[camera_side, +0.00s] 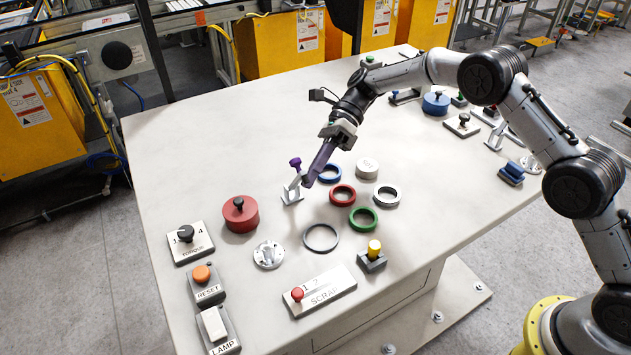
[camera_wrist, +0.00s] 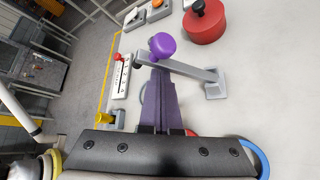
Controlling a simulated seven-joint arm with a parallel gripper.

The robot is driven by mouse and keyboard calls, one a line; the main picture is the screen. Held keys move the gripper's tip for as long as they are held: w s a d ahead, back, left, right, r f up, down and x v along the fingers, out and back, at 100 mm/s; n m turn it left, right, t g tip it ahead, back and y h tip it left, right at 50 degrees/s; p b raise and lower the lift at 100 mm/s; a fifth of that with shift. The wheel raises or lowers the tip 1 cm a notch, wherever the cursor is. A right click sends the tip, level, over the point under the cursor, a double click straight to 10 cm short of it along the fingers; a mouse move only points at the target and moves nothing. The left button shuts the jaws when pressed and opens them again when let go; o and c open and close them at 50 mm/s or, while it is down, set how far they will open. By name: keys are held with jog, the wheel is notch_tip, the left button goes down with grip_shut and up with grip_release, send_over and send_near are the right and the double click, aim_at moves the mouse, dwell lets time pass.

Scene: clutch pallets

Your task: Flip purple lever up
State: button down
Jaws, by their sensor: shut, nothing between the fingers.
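The purple lever has a round purple knob (camera_side: 295,162) on a grey arm that rises at a slant from a small grey bracket (camera_side: 291,195). In the wrist view its knob (camera_wrist: 162,46) is near the top centre, and the arm runs right to its bracket (camera_wrist: 215,83). My gripper (camera_side: 309,182) is shut and empty, its purple-grey fingers pointing down just right of the lever arm. In the wrist view my gripper (camera_wrist: 156,72) has its fingertips just below the knob, beside or against the arm. I cannot tell whether they touch.
A red cylinder (camera_side: 240,214) with a black knob stands to the left. Blue, red, green, white and grey rings lie to the right, including a red ring (camera_side: 342,194).

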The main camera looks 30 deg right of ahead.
jog(key=shift+w+r, duration=0.2)
jog(key=shift+w, duration=0.15)
jog(key=shift+w+r, duration=0.25)
jog(key=shift+w, duration=0.05)
jog(key=w+d+r, duration=0.2)
jog(key=w+d, duration=0.2)
jog(key=d, duration=0.3)
jog(key=shift+w+d+r, duration=0.2)
jog(key=shift+w+d, duration=0.2)
dwell(0.4)
